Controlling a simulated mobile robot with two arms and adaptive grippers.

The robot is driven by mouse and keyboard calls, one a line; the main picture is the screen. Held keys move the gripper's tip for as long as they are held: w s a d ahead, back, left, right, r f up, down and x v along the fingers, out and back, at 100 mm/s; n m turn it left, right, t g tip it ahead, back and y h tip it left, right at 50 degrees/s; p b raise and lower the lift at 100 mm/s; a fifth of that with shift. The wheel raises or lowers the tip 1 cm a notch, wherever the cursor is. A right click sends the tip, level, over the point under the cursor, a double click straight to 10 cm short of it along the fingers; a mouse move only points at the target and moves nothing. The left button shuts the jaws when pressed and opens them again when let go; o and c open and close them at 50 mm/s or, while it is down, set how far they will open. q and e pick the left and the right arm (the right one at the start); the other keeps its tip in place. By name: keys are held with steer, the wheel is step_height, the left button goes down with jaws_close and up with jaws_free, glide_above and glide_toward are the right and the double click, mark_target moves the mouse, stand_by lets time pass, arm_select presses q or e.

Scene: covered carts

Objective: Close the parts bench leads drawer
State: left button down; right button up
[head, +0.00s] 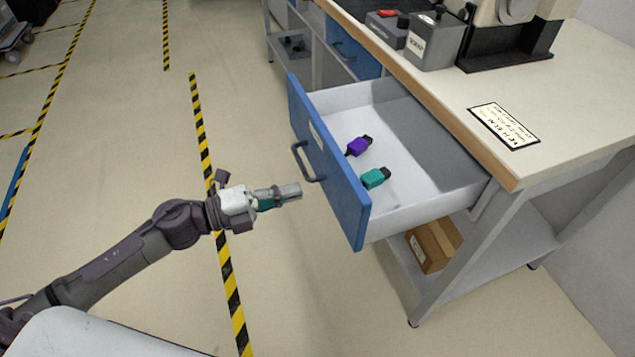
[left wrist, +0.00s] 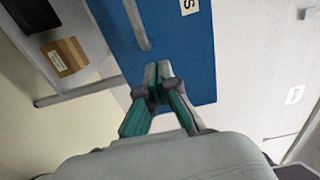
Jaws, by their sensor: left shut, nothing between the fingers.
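The parts bench leads drawer (head: 330,170) is pulled out, with a blue front and white inside. A purple plug (head: 358,146) and a teal plug (head: 375,178) lie in it. Its grey bar handle (head: 306,162) is on the blue front. My left gripper (head: 299,190) is shut and empty, just in front of the blue front and a little below the handle in the picture. In the left wrist view, its closed fingertips (left wrist: 157,68) overlap the blue front (left wrist: 185,60) near the handle (left wrist: 137,22). I cannot tell whether they touch it. My right gripper is not in view.
The bench top (head: 590,100) carries grey boxes (head: 435,40), a machine and a label. A cardboard box (head: 433,244) sits on the shelf below. Another blue drawer front (head: 345,48) is farther back. Open floor with striped tape (head: 205,150) lies to the left.

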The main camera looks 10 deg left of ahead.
mark_target(330, 181)
arm_select(q)
steer(key=x, duration=0.6)
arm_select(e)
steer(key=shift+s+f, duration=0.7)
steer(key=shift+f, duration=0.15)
arm_select(q)
steer(key=shift+w, duration=0.1)
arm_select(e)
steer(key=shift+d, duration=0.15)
